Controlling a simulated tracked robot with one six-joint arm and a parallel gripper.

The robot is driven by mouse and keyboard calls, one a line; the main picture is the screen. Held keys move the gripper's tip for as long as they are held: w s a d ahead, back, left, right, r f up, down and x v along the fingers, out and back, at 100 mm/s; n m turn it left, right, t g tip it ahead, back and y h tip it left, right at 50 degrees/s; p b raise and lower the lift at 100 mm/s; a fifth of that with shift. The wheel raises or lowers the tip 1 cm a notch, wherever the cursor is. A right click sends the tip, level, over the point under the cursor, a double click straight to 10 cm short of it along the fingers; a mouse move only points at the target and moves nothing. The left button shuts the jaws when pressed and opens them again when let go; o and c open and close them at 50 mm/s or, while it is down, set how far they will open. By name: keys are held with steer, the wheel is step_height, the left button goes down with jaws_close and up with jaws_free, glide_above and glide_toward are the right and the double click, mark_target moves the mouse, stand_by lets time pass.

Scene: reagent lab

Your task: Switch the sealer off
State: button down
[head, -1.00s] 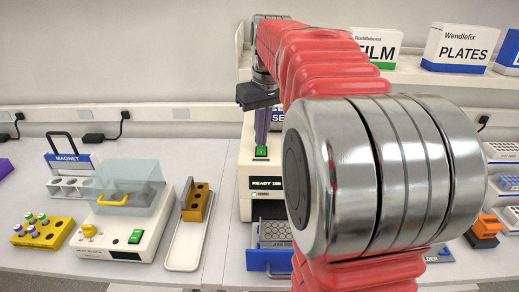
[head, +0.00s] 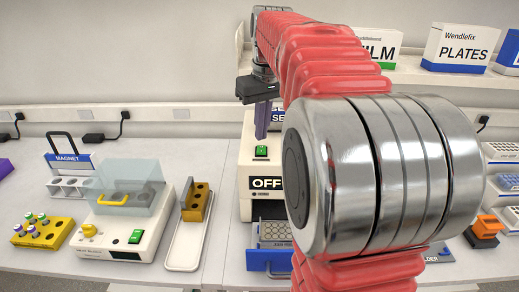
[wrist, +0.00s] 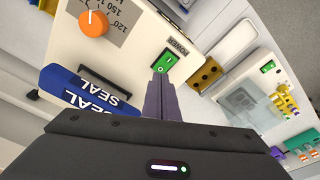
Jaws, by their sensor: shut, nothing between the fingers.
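The sealer (head: 246,156) stands in the middle of the bench, partly hidden behind my arm. Its display (head: 267,183) reads OFF. Its green power switch (head: 262,151) is on the top face, and it also shows in the wrist view (wrist: 165,62) beside the word POWER. My gripper (head: 261,136) is shut and empty, pointing down just above the switch. In the wrist view the shut fingers (wrist: 160,78) end close to the switch; a small gap shows in the head view. An orange dial (wrist: 93,23) is also on the sealer.
A heat block (head: 122,230) with a clear lid and its own green switch stands to the left. A white tray with a yellow rack (head: 196,203) lies between. A blue-fronted plate drawer (head: 268,260) sticks out below the sealer. Boxes (head: 461,45) stand on the shelf.

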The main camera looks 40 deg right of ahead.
mark_target(260, 148)
step_height(260, 148, up, 5)
steer(key=shift+f, duration=0.1)
stand_by(0.7)
steer(key=shift+a, duration=0.1)
stand_by(0.4)
steer(key=s+a+f+t, duration=0.1)
steer(key=s+a+f, duration=0.25)
steer(key=a, duration=0.35)
steer(key=s+a+f+t, duration=0.1)
steer(key=s+a+f, duration=0.1)
steer(key=s+a, duration=0.35)
steer(key=s+a+f+n+t, duration=0.1)
steer(key=s+a+f, duration=0.7)
steer(key=a+f, duration=0.2)
steer(key=shift+a+f+t, duration=0.2)
steer(key=shift+f+t, duration=0.2)
steer(key=shift+f, duration=0.05)
